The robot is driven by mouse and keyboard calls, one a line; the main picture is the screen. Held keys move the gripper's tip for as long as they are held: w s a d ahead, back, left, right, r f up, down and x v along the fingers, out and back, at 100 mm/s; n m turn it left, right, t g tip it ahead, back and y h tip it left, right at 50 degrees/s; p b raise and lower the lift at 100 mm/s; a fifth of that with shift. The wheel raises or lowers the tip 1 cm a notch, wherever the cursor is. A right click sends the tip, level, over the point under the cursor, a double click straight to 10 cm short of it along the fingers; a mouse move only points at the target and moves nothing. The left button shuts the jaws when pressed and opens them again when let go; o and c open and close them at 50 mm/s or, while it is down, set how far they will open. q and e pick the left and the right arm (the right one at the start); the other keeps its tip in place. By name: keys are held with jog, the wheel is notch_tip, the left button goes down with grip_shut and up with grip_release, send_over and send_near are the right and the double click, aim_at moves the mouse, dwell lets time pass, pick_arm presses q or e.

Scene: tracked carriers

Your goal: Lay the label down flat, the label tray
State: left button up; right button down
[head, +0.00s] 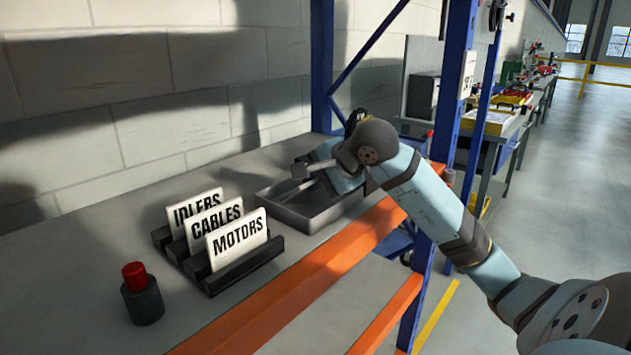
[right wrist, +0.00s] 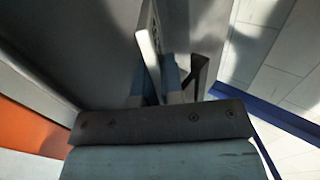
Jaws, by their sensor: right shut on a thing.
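The label tray (head: 318,218) is a shallow grey tray on the shelf, right of the label rack. My right gripper (head: 305,172) is over the tray, reaching in from the right. In the right wrist view, it is shut on a thin pale label (right wrist: 148,42), seen nearly edge-on. The label's printed face cannot be read, and whether it touches the tray floor cannot be told. My left gripper is not in view.
Labels reading IDLERS (head: 192,208), CABLES (head: 216,222) and MOTORS (head: 238,241) stand in dark slotted holders. A dark cylinder with a red top (head: 142,293) stands at the front left. Blue rack posts (head: 322,65) and an orange beam (head: 300,280) bound the shelf.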

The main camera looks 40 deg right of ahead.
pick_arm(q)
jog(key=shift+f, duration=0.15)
pick_arm(e)
jog(key=c, duration=1.2)
grip_release()
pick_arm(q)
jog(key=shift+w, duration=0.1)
pick_arm(e)
jog(key=shift+o, duration=0.2)
jog(key=shift+s+r, duration=0.3)
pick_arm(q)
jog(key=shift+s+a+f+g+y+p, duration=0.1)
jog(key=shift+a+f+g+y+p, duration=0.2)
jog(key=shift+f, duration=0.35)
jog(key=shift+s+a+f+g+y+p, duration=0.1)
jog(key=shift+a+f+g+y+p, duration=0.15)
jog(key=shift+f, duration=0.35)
pick_arm(e)
jog(key=v, duration=1.3)
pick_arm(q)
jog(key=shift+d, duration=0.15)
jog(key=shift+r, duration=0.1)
